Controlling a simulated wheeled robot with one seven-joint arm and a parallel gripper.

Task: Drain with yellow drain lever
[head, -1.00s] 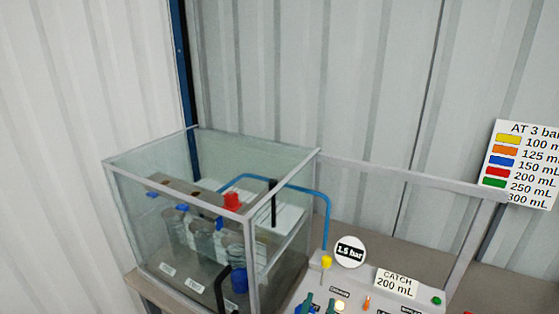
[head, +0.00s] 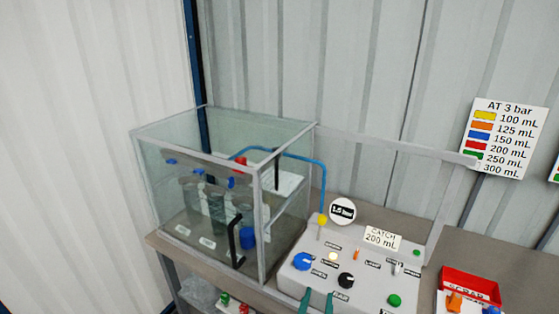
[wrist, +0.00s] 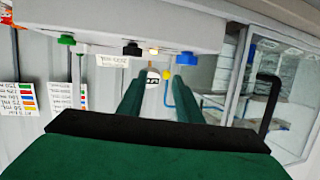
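The yellow drain lever (head: 322,219) stands upright at the back left of the grey control panel (head: 345,275), below the round 1.5 bar gauge (head: 342,211). Its yellow knob also shows small in the wrist view (wrist: 169,76). My gripper (head: 317,299) shows at the bottom edge in the head view, in front of the panel's left part. Its two green fingers are apart with nothing between them. In the wrist view my gripper (wrist: 163,65) points towards the panel, with the gauge seen between the fingers. The lever is apart from the fingers.
A glass enclosure (head: 210,190) with a black door handle (head: 234,241) stands left of the panel. Blue (head: 303,261), black (head: 346,281) and green (head: 394,300) knobs sit on the panel. A red scrap tray (head: 471,284) stands at right on the bench.

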